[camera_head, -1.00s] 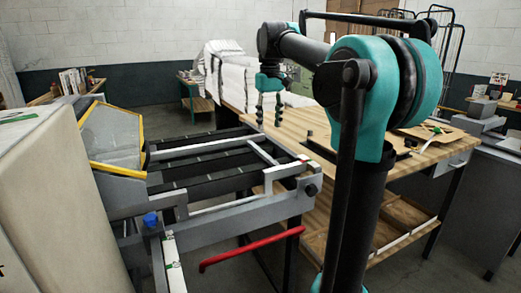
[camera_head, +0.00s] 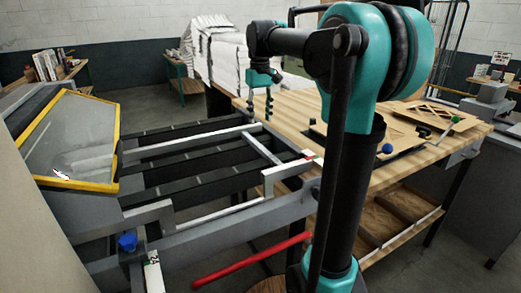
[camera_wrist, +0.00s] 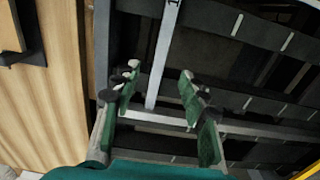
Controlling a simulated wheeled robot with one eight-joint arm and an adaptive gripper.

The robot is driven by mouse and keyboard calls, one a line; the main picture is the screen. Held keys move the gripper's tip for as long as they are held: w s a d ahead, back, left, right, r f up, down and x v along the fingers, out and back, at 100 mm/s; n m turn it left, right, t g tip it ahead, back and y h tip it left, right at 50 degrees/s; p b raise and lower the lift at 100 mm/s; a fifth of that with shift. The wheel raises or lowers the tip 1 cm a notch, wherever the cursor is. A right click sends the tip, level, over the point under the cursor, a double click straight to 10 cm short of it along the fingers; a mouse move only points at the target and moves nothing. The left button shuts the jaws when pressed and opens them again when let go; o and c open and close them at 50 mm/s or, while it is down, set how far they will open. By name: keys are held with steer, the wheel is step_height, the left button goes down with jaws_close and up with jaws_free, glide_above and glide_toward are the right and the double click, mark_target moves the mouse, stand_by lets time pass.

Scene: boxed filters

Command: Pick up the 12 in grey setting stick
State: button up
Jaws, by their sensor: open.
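A narrow grey bar (camera_wrist: 163,50) lies between the fingers' lines of sight in the wrist view, running down from the top edge. It appears in the head view as a short pale bar (camera_head: 262,150) across the dark-slatted machine frame. I cannot tell whether it is the setting stick or a part of the frame. My gripper (camera_head: 259,105) is open, pointing down near the table's left edge beside the frame. In the wrist view my gripper (camera_wrist: 160,76) has its green fingers spread with nothing held between them. The gap in height to the bar is unclear.
The machine frame (camera_head: 215,225) has raised rails and a yellow-edged hood (camera_head: 65,145) at the left. A wooden table (camera_head: 300,110) stands right of it, with a blue ball (camera_head: 387,148) and flat brown pieces. A red bar (camera_head: 250,261) juts out in front.

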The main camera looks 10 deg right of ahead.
mark_target(260, 146)
steer(key=f, duration=1)
steer(key=shift+s+f, duration=0.2)
steer(key=shift+f, duration=0.2)
steer(key=shift+c, duration=0.5)
jaws_close()
